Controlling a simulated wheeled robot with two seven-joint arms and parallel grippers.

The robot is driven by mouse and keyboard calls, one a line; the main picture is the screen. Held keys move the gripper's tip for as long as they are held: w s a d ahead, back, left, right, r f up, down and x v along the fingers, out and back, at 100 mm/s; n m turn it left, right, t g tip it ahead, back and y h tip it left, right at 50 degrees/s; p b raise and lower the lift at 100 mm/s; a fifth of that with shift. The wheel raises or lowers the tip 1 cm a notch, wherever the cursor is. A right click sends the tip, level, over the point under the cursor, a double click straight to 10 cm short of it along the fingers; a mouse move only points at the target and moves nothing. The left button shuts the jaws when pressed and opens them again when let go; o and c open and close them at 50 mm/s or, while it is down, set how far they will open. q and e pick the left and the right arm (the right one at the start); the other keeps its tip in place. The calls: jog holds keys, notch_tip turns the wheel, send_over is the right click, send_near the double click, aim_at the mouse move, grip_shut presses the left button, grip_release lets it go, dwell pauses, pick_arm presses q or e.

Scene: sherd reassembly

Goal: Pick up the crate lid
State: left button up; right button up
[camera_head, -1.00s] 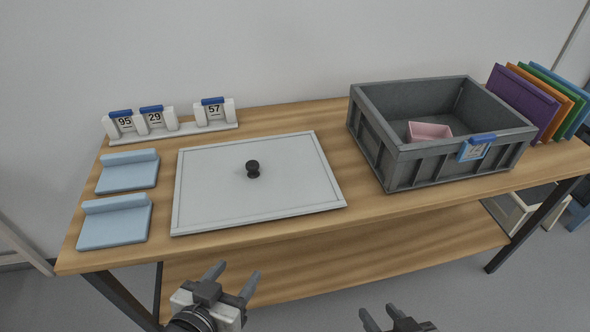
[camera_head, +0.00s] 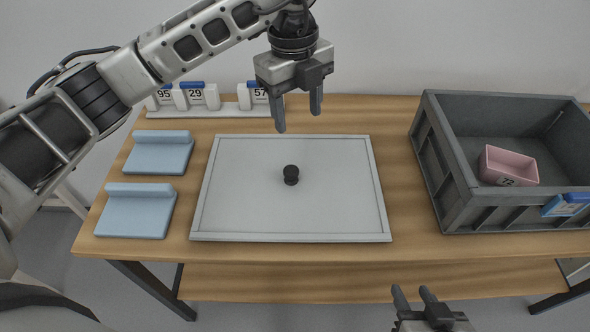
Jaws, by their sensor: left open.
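The crate lid (camera_head: 249,205) is a flat light-grey panel with a raised rim, lying on the wooden table. A round black knob (camera_head: 291,175) stands near its middle. My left gripper (camera_head: 299,116) is open and empty, pointing down above the far part of the lid, above and behind the knob in the picture. My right gripper (camera_head: 415,296) is low at the front, off the table's front edge; its two fingers show a gap and nothing between them. The grey crate (camera_head: 468,216) stands open on the table to the right of the lid.
A pink box (camera_head: 508,166) marked 72 lies inside the crate, and a blue-topped tag (camera_head: 567,204) is on its front. Two light-blue stands (camera_head: 136,211) lie left of the lid. A white rack with number tags (camera_head: 196,95) is at the back, partly behind my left gripper.

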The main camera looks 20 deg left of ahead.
pick_arm(q)
jog(key=a+y, duration=0.1)
jog(key=a, duration=0.1)
send_over(291, 169)
jog(key=shift+n, duration=0.3)
jog(key=f, duration=0.8)
jog(key=shift+w+f, duration=0.3)
jog(key=shift+f, duration=0.1)
jog(key=shift+s+f+p, duration=0.15)
jog(key=shift+f+p, duration=0.15)
jog(key=shift+f, duration=1.3)
jog(key=shift+s+f+p, duration=0.15)
jog(key=shift+f+p, duration=0.15)
jog(key=shift+f, duration=1.25)
grip_shut()
